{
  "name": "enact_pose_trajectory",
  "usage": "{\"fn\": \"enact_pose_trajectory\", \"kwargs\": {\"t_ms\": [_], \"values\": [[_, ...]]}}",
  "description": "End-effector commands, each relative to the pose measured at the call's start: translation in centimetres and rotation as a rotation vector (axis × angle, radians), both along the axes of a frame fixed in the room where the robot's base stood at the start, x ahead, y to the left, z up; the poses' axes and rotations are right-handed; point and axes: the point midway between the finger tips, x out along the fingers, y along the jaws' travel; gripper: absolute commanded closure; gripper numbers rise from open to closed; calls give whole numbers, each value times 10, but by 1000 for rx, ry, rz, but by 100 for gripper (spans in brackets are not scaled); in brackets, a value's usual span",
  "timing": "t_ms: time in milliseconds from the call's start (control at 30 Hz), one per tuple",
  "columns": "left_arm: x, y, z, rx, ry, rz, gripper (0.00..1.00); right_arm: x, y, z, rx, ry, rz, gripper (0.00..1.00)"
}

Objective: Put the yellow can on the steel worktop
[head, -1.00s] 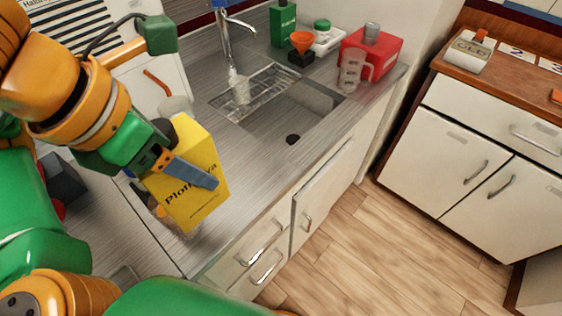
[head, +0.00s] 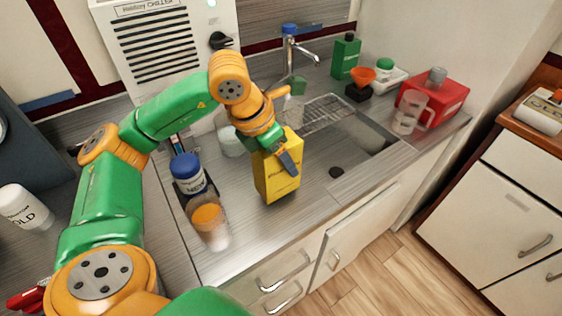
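The yellow can (head: 276,180) is a box-shaped tin, nearly upright over the steel worktop (head: 312,208), left of the sink. My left gripper (head: 286,158) is at its upper part, with one grey finger across the near side; the other finger is hidden behind the can. The gripper looks shut on it. The can's base is at or just above the worktop; I cannot tell if it touches. My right gripper is not in view.
A blue-lidded jar (head: 188,174) and a glass with orange contents (head: 210,224) stand left of the can. A white container (head: 230,142) is behind it. The sink, wire rack (head: 328,114) and tap (head: 290,50) lie behind right. Clear worktop lies right of the can.

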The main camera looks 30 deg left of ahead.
Motion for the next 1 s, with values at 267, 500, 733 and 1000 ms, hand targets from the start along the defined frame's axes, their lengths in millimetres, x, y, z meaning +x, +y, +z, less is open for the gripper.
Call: {"fn": "enact_pose_trajectory", "kwargs": {"t_ms": [267, 500, 733, 1000], "values": [[-1, 0, -18, -1, -2, 0, 100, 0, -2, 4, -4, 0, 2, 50], [-1, 0, -23, -1, 0, 0, 29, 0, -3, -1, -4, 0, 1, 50], [-1, 0, -21, -1, 0, 0, 1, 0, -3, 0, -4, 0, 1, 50], [-4, 1, -8, -2, -4, 0, 1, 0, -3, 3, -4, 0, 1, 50]]}}
